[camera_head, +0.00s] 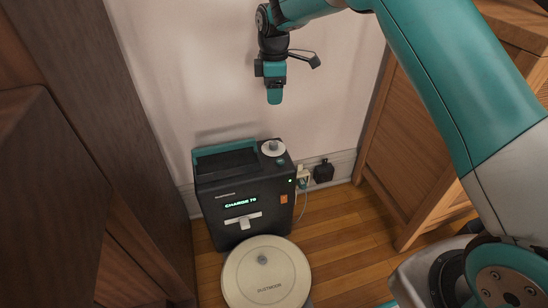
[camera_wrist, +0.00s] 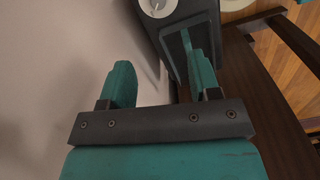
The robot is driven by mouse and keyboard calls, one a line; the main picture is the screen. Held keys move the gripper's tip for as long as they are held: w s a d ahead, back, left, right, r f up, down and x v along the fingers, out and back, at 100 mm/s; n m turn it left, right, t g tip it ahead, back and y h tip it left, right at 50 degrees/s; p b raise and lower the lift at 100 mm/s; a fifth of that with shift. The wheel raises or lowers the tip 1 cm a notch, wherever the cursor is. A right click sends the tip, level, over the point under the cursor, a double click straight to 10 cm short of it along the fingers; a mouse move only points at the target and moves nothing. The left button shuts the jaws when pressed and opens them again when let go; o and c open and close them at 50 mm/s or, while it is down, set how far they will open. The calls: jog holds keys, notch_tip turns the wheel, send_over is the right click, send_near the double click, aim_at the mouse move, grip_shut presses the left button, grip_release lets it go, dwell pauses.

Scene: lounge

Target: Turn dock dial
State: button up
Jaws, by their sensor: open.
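The dock (camera_head: 243,185) is a black box on the wood floor against the wall, with a lit "CHARGE 70" display (camera_head: 241,203) on its front. The dock dial (camera_head: 272,149) is a round white knob on the right of the dock's top. In the wrist view the dial (camera_wrist: 158,5) shows at the top edge, partly cut off. My gripper (camera_head: 275,98) hangs above the dock, apart from the dial, pointing down. In the wrist view my gripper's two teal fingers (camera_wrist: 160,80) are spread with nothing between them.
A round cream robot vacuum (camera_head: 267,275) sits in front of the dock. A dark wooden cabinet (camera_head: 75,150) stands close on the left and a lighter wooden cabinet (camera_head: 425,140) on the right. A black plug (camera_head: 323,171) is at the wall beside the dock.

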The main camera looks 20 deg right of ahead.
aim_at(274, 143)
notch_tip(274, 143, down, 18)
jog(key=b, duration=0.7)
jog(key=shift+w+f, duration=0.1)
jog(key=shift+w, duration=0.05)
jog(key=c, duration=0.9)
